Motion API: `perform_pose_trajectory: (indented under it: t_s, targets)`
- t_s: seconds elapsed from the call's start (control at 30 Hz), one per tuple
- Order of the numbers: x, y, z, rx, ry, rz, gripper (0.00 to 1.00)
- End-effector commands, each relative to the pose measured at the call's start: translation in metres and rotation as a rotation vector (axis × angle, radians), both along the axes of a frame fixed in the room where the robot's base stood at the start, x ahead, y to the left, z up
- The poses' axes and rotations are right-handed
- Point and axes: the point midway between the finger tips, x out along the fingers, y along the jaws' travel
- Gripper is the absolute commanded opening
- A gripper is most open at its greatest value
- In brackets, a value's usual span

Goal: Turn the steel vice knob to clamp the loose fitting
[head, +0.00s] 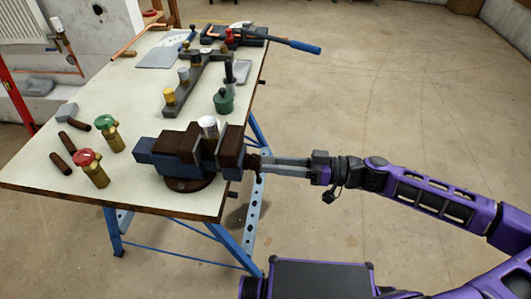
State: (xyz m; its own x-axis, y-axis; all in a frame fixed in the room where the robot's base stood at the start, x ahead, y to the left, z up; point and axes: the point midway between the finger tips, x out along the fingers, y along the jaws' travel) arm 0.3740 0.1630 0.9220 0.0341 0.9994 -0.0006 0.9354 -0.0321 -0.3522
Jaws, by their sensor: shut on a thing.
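The vice (163,155), dark blue with brown jaw blocks, stands on a round brown base near the front edge of the workbench. The vice knob (253,162) sticks out to the right at the end of the vice and looks dark and brownish. My gripper (264,164) reaches in from the right, level, with its long grey fingers shut on the knob. The fingertips partly hide the knob.
Valves with a red handle (88,158) and a green handle (104,122) stand left of the vice. A green pot (223,101) and a dark rail with fittings (190,88) are behind it. Open concrete floor (400,90) lies right of the workbench (60,190).

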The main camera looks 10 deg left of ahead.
Motion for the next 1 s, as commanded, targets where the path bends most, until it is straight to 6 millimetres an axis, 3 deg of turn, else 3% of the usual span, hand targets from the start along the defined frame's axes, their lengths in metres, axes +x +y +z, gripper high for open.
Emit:
perform_pose_trajectory:
  t_s: [0.47, 1.0]
  targets:
    - [-0.0005, -0.0006, 0.0048, 0.019, 0.665, 0.000, 0.00]
    - [0.0001, -0.0014, -0.0023, 0.055, 1.767, -0.007, 0.00]
